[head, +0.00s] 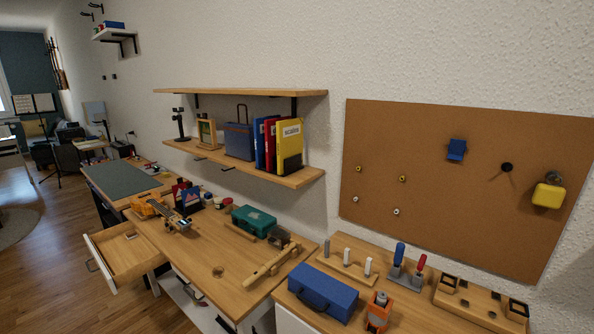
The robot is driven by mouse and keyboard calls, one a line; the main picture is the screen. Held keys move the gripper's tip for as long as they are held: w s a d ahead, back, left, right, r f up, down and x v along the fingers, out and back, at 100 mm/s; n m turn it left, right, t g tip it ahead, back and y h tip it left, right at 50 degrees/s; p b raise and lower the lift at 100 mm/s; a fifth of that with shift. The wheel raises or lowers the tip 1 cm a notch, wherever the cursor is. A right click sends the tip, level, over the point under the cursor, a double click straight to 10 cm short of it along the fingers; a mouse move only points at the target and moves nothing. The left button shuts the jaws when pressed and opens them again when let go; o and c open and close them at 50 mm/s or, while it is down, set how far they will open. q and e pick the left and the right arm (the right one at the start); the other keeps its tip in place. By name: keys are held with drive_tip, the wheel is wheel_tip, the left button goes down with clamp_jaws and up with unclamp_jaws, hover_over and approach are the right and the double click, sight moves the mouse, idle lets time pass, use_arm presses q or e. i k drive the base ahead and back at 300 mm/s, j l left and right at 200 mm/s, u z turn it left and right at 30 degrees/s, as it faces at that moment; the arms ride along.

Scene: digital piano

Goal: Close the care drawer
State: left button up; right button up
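A wooden drawer (120,262) stands pulled out from the left front of the wooden workbench (213,258). It has a light wood floor, a pale front panel with a dark handle (92,265), and a small pale item (130,237) inside. I cannot read any label that marks it as the care drawer. Neither of my grippers shows in the head view.
A stringed instrument (178,223), a green case (254,220) and a wooden flute-like piece (270,264) lie on the workbench. A blue box (322,289) sits on the right-hand cabinet. Wooden floor (48,270) lies open left of the drawer.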

sight(121, 261)
drive_tip(key=j+u, duration=1.1)
drive_tip(key=u, duration=0.15)
drive_tip(key=i+j+z, duration=0.55)
drive_tip(key=l, duration=0.1)
